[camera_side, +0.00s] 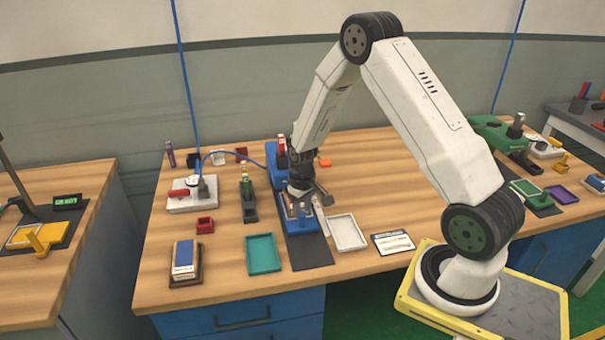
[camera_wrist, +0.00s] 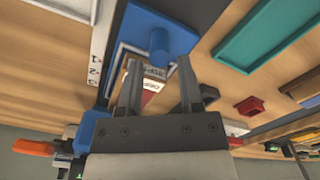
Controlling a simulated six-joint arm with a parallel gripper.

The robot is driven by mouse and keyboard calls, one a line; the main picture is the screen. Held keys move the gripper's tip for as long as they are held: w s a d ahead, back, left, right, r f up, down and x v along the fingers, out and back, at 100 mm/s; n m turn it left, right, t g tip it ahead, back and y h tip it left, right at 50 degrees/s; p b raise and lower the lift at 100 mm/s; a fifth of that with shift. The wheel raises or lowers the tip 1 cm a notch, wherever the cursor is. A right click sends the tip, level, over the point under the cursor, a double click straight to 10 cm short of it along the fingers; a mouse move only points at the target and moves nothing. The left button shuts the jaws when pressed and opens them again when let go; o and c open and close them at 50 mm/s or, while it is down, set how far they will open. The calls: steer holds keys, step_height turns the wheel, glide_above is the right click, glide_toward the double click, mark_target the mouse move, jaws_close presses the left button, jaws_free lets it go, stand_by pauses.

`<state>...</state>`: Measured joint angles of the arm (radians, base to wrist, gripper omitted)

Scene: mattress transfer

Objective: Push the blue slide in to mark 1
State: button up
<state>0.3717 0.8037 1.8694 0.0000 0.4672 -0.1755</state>
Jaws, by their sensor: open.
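The blue slide (camera_side: 300,226) sits at the near end of a dark fixture base in the side view. In the wrist view the blue slide (camera_wrist: 172,25) shows with an upright round knob (camera_wrist: 158,42). A white scale (camera_wrist: 97,68) with numbered marks runs along the left of it; the slide's exact reading cannot be told. My gripper (camera_wrist: 159,60) is open, its two fingers apart and the knob showing just past the tips; contact cannot be told. Dark red and white labelled pieces show between the fingers. In the side view my gripper (camera_side: 308,201) is low over the fixture, partly hiding it.
A white tray (camera_side: 347,233) and a printed card (camera_side: 393,242) lie right of the fixture. A teal tray (camera_side: 263,254), a small red box (camera_side: 205,225) and a green-handled device (camera_side: 248,200) stand left. A blue block (camera_side: 277,165) rises at the fixture's far end.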

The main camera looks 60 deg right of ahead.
steer(key=shift+r, duration=2)
steer(key=shift+a+r, duration=0.3)
steer(key=shift+a, duration=0.1)
steer(key=s+a+r+n+t, duration=0.1)
steer(key=s+a+r, duration=0.4)
steer(key=s+a, duration=0.1)
steer(key=s+a+r+n+t, duration=0.1)
steer(key=s+a+r, duration=0.3)
steer(key=a, duration=0.4)
steer(key=shift+s+a+r+t, duration=0.3)
steer(key=shift+s+a+r, duration=0.1)
steer(key=shift+s, duration=0.5)
